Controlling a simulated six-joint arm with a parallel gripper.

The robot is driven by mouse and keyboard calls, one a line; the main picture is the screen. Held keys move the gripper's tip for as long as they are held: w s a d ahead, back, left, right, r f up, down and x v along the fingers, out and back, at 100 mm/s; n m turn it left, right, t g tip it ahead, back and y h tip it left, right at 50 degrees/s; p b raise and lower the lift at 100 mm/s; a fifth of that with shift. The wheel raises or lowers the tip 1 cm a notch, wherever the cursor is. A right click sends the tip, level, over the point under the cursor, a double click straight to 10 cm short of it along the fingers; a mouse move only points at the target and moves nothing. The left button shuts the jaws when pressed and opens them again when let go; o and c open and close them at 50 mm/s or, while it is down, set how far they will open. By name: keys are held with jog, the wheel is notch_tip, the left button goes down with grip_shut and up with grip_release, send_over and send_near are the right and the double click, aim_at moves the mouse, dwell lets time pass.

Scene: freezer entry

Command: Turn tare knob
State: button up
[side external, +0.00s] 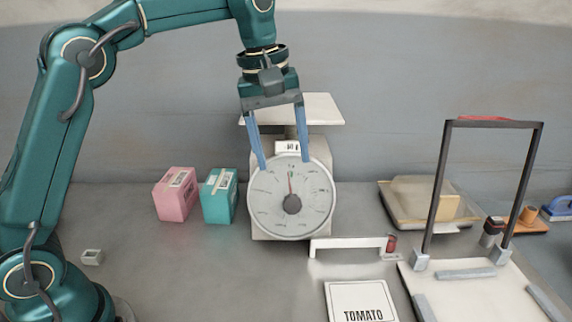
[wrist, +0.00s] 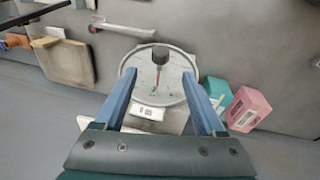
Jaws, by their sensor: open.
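A white scale (side external: 254,222) with a round dial (side external: 265,208) stands at the middle of the counter, its flat pan (side external: 325,110) on top. A dark round knob (side external: 291,204) sits at the dial's centre, with a thin red needle pointing up. In the wrist view the knob (wrist: 161,51) shows beyond the fingertips, at the top of the dial (wrist: 180,80). My gripper (side external: 284,164) is open, its two blue fingers pointing down in front of the dial's upper part. Nothing is between the fingers (wrist: 163,73), and they appear apart from the knob.
A pink box (side external: 174,199) and a teal box (side external: 217,199) stand left of the scale. A white handle-like bar (side external: 347,244) and a TOMATO card (side external: 361,302) lie in front. A dark upright frame (side external: 436,185) and a covered tray (side external: 428,203) stand at right.

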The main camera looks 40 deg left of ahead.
jog(key=s+r+m+t, duration=0.2)
jog(key=s+r, duration=0.2)
jog(key=s, duration=0.6)
jog(key=s+a+f+m+t, duration=0.1)
jog(key=s+f+m, duration=0.4)
jog(key=s+f, duration=0.3)
jog(key=shift+s+a+f+m+t+y, duration=0.3)
jog(key=shift+s+f+m, duration=0.1)
jog(key=shift+s, duration=0.1)
